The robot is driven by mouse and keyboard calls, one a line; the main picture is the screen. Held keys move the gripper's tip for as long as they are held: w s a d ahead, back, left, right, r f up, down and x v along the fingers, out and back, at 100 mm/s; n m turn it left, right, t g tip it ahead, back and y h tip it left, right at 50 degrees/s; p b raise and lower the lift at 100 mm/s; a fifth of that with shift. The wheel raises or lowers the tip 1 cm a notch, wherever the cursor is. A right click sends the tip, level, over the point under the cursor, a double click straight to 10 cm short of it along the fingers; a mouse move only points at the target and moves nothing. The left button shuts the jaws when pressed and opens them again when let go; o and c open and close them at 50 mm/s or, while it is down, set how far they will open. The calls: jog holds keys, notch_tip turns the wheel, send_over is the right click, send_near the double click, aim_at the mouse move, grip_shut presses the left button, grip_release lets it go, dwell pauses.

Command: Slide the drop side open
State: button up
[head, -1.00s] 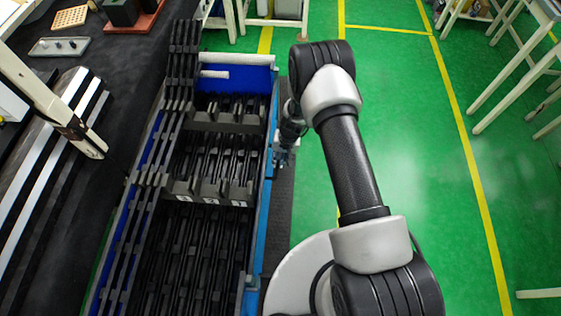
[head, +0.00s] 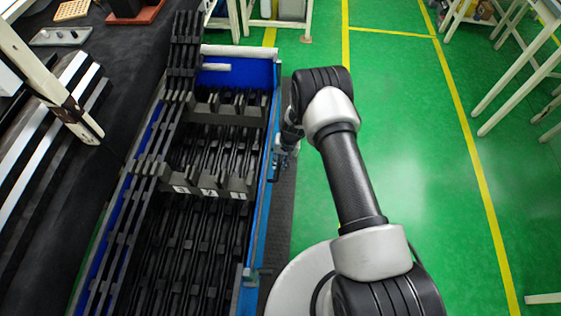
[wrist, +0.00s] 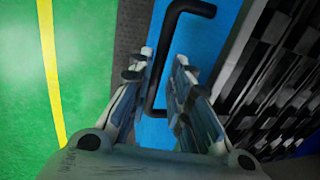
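The drop side (head: 263,205) is the blue panel along the right edge of the long crate in the head view. In the wrist view the blue panel (wrist: 206,42) fills the upper middle. A black bar handle (wrist: 186,8) stands on it, bent at its upper end. My gripper (wrist: 164,58) is open, with one finger left of the handle's long bar and the other right of it. I cannot tell whether either finger touches the bar.
The crate holds dark slatted clip racks (head: 205,185). A black-topped bench (head: 115,95) with pale strips stands to the left. Green floor (head: 420,170) with yellow lines is open to the right. White-legged tables (head: 520,75) stand at the far right.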

jog(key=shift+o, duration=1.1)
notch_tip(320, 180, up, 12)
jog(key=d, duration=0.2)
jog(key=shift+s+d+f, duration=0.15)
jog(key=shift+s, duration=0.1)
